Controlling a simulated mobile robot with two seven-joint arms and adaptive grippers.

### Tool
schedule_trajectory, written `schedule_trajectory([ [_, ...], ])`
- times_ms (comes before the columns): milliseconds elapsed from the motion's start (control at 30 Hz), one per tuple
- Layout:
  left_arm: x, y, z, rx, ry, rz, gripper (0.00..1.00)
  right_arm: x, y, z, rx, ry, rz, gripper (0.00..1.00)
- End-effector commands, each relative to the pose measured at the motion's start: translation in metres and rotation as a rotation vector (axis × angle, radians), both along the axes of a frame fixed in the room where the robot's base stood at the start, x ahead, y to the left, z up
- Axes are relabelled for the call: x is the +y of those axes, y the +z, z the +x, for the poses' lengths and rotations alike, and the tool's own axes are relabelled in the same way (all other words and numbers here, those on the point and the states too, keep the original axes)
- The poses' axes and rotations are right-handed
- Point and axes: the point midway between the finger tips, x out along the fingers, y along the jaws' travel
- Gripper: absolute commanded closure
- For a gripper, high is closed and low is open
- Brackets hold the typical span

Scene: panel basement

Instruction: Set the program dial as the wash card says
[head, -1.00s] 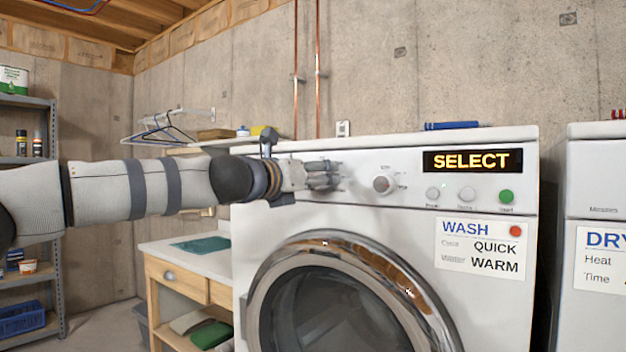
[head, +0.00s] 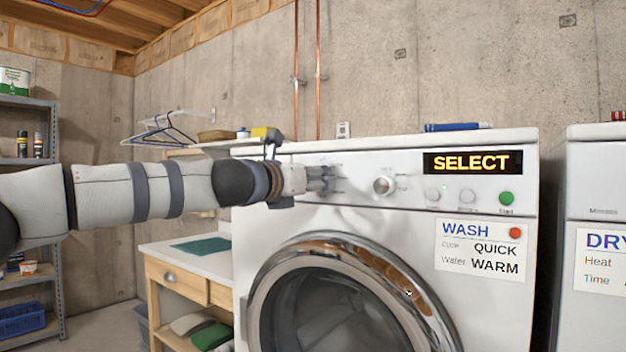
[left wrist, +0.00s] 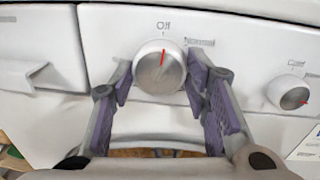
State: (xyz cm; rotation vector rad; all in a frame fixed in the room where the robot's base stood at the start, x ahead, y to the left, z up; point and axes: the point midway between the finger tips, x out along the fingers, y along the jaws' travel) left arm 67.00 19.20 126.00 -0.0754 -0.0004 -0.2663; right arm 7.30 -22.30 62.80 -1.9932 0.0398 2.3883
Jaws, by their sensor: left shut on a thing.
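The washing machine's program dial (left wrist: 160,72) is a round white and grey knob in the left wrist view. Its red mark points nearly straight up, at the "Off" label above it. My left gripper (left wrist: 163,84) has its purple-padded fingers on both sides of this dial and is shut on it. In the head view my left gripper (head: 326,179) is at the left part of the control panel and hides most of the dial. The wash card (head: 482,247) reads cycle QUICK, water WARM. The display (head: 472,161) reads SELECT. My right gripper is not in view.
Several round buttons, including a green one (head: 506,197), lie further right. The round door (head: 350,295) is below. A dryer (head: 595,190) stands at right.

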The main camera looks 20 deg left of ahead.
Motion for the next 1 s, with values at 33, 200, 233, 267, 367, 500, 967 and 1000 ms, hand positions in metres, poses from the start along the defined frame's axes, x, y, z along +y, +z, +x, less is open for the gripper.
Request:
schedule_trajectory([
  [33, 0.0000, -0.0007, 0.0000, -0.011, -0.001, 0.031, 0.85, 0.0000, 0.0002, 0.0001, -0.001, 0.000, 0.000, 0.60],
  [200, 0.0004, -0.0007, 0.0000, -0.062, 0.000, 0.173, 0.85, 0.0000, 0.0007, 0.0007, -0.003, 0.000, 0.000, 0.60],
  [233, 0.0004, -0.0008, 0.0000, -0.072, 0.000, 0.200, 0.85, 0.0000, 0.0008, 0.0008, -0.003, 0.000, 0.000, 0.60],
  [267, 0.0005, -0.0008, 0.0001, -0.082, 0.000, 0.227, 0.85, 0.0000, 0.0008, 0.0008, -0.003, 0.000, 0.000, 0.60],
  [367, 0.0008, -0.0011, 0.0001, -0.114, 0.000, 0.316, 0.85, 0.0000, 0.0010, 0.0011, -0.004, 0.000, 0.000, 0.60],
  [500, 0.0012, -0.0017, 0.0004, -0.159, 0.001, 0.442, 0.85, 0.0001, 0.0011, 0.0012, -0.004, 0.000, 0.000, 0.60],
  [967, 0.0020, -0.0027, 0.0010, -0.308, 0.000, 0.853, 0.85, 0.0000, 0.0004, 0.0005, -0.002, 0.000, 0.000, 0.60],
  [1000, 0.0020, -0.0028, 0.0011, -0.321, -0.001, 0.889, 0.85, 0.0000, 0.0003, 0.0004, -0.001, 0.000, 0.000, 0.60],
])
